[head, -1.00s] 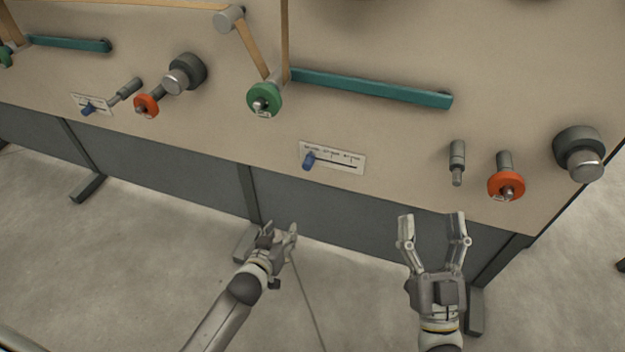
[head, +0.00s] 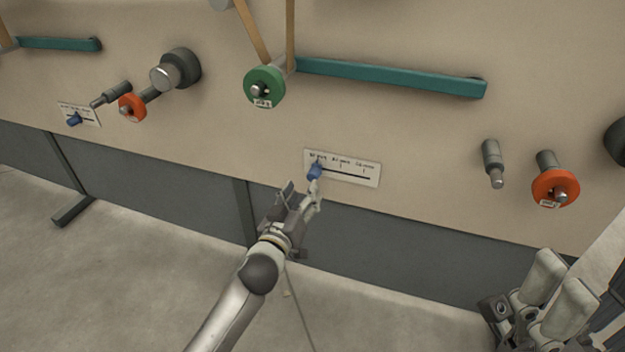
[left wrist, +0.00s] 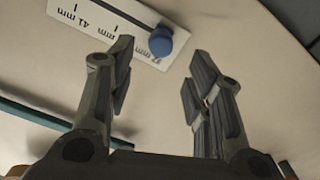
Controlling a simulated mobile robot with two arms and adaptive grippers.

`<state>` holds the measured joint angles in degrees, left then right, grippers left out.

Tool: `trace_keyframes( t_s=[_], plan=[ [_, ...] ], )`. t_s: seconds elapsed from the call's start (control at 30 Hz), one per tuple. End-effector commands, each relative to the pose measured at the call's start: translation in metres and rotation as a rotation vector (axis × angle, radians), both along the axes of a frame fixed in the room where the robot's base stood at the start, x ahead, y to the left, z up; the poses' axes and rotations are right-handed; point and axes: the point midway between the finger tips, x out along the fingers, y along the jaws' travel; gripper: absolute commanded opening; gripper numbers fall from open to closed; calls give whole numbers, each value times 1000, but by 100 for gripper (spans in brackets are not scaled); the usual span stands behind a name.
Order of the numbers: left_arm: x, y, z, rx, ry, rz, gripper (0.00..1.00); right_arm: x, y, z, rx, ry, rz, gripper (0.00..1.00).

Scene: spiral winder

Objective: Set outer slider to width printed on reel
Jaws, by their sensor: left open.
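A blue slider knob (head: 315,172) sits at the left end of the slot on a white scale plate (head: 372,181). In the left wrist view the knob (left wrist: 161,42) is just beyond my left fingertips, and the plate (left wrist: 93,22) reads "41 mm" at one mark. My left gripper (head: 301,196) is open, just below the knob; in the left wrist view (left wrist: 161,62) its fingers are apart with nothing between them. A green reel (head: 263,86) above carries a small white label, too small to read. My right gripper (head: 556,284) is open and empty at the lower right.
A second blue knob (head: 74,119) on its plate is at the far left. Orange reels (head: 555,188) (head: 132,107), grey pegs (head: 492,160) and teal arms (head: 390,76) stick out of the beige panel. The panel around the central plate is clear.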

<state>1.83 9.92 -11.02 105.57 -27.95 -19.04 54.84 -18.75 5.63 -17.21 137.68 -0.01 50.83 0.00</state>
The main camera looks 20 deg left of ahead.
Motion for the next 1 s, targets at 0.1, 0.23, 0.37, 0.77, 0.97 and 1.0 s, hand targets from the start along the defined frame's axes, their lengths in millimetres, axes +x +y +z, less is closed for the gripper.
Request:
trace_keyframes(
  t_s=[0.1,0.23,0.37,0.77,0.97,1.0],
  plan=[
    [22,0,-2,3,-1,0,47,2,1,1,-1,-27,-1,66],
    [43,-2,-2,3,-1,-1,47,4,1,4,-4,-49,-3,66],
    [59,-2,-2,2,0,0,47,5,2,7,-6,-67,-3,66],
    [74,-3,-1,1,2,0,47,6,3,11,-8,-83,-4,66],
    [74,-3,-1,1,2,0,38,6,3,11,-8,-83,-4,66],
    [74,-3,-1,1,2,0,33,6,3,11,-8,-83,-4,66]
  ],
)
